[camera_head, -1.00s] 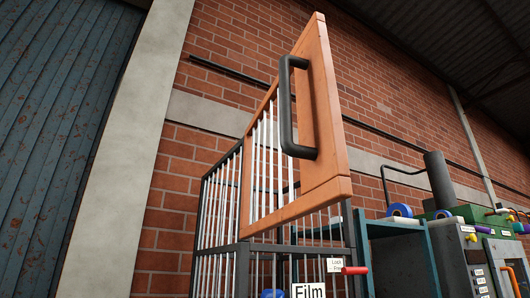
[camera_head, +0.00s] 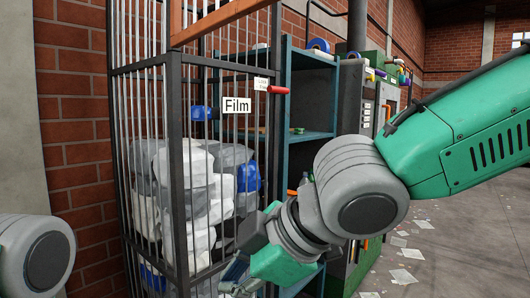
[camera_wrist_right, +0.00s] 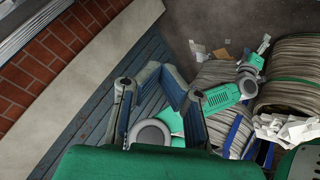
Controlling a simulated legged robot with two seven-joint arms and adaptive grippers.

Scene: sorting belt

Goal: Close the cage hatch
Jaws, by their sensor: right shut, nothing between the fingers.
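The cage (camera_head: 174,160) of dark posts and white bars stands left of centre in the head view, with white and blue bags inside. The orange-framed hatch (camera_head: 215,18) shows only by its lower edge at the top of that view; its handle is out of frame. A red pin (camera_head: 278,90) sticks out beside a small "Lock" label. My right gripper (camera_head: 240,276) is low in front of the cage, well below the hatch and apart from it. It is shut and empty; its fingers also show in the wrist view (camera_wrist_right: 160,80). My left gripper is not in view.
A teal shelf (camera_head: 306,95) and grey-green cabinets stand right of the cage. Paper scraps (camera_head: 405,276) litter the floor at right. Part of my left arm shows at the lower left.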

